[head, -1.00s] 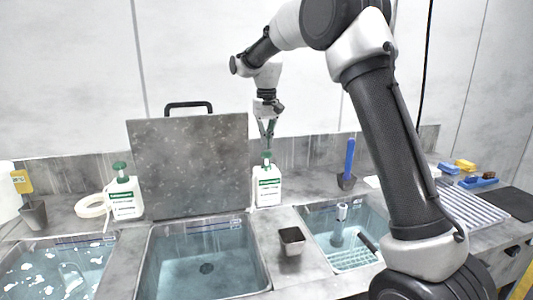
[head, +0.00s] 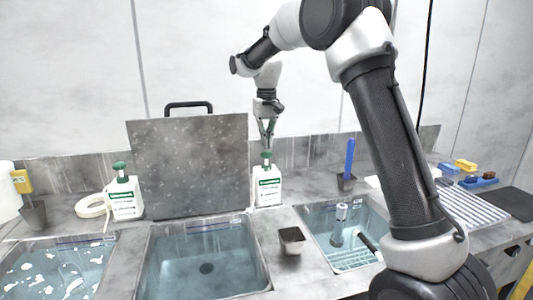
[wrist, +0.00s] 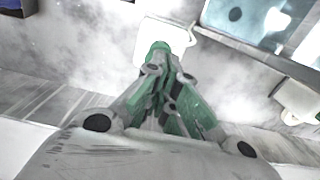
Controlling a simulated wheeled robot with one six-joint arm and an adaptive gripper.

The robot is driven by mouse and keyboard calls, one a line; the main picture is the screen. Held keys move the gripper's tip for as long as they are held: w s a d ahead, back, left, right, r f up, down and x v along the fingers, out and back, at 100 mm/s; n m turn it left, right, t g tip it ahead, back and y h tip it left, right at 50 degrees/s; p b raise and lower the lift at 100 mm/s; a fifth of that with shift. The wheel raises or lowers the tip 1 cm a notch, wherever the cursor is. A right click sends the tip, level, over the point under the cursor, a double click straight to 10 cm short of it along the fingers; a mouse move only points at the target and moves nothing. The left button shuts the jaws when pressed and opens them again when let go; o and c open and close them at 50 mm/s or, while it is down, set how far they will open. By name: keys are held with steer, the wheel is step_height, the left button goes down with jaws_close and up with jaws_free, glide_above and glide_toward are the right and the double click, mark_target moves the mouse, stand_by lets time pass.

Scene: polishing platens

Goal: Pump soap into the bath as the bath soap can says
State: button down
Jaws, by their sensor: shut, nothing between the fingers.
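A white soap can (head: 267,190) with a green label and green pump head stands upright on the ledge, right of the grey upright panel. My gripper (head: 266,146) is above it, pointing down, its fingers shut and empty. Its tips are right at the pump head; I cannot tell whether they touch. In the wrist view the can (wrist: 176,32) shows beyond the fingers. A second similar can (head: 125,200) stands left of the panel. The label text is too small to read. The middle bath (head: 262,262) holds clear water; the left bath (head: 101,273) has white foam patches.
The grey panel (head: 188,165) with a black handle stands behind the middle bath. The right bath (head: 305,214) holds a rack and a bottle-like item. A small dark cup (head: 291,240) sits between baths. A blue stick (head: 349,157) stands in a holder.

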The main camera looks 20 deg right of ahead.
mark_target(267, 152)
steer(key=shift+f, duration=0.25)
steer(key=shift+f, duration=1.6)
steer(key=shift+r, duration=1.8)
steer(key=shift+f, duration=0.25)
steer(key=shift+f, duration=1.55)
steer(key=shift+r, duration=1.8)
